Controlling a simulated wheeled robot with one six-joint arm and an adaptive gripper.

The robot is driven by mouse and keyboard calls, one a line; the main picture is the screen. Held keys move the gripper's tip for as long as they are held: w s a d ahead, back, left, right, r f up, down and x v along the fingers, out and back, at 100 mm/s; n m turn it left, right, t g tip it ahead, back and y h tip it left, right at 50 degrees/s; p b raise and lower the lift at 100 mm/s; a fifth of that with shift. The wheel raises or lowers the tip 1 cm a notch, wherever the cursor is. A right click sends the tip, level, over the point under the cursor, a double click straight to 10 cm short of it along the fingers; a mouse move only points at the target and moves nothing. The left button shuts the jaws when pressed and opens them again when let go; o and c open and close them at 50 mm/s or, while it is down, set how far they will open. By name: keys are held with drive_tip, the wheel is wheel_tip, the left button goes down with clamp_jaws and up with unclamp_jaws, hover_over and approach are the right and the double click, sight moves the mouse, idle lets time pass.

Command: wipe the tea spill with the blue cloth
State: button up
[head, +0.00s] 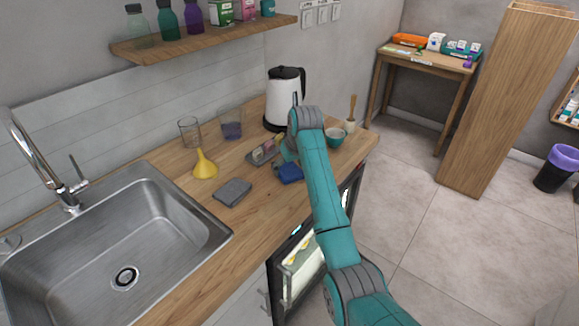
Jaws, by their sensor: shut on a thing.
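The blue cloth (289,173) is bunched on the wooden counter, right at the end of my arm. My gripper (287,161) is pointed down at the cloth and shut on it; its fingertips are small and partly hidden by my wrist. I cannot make out a tea spill on the counter; the cloth and my arm cover part of the wood there.
A white kettle (283,95) stands behind; a teal bowl (335,137) is to the right.

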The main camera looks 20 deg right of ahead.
drive_tip(key=shift+r, duration=2.85)
drive_tip(key=shift+r, duration=0.1)
drive_tip(key=shift+r, duration=1.45)
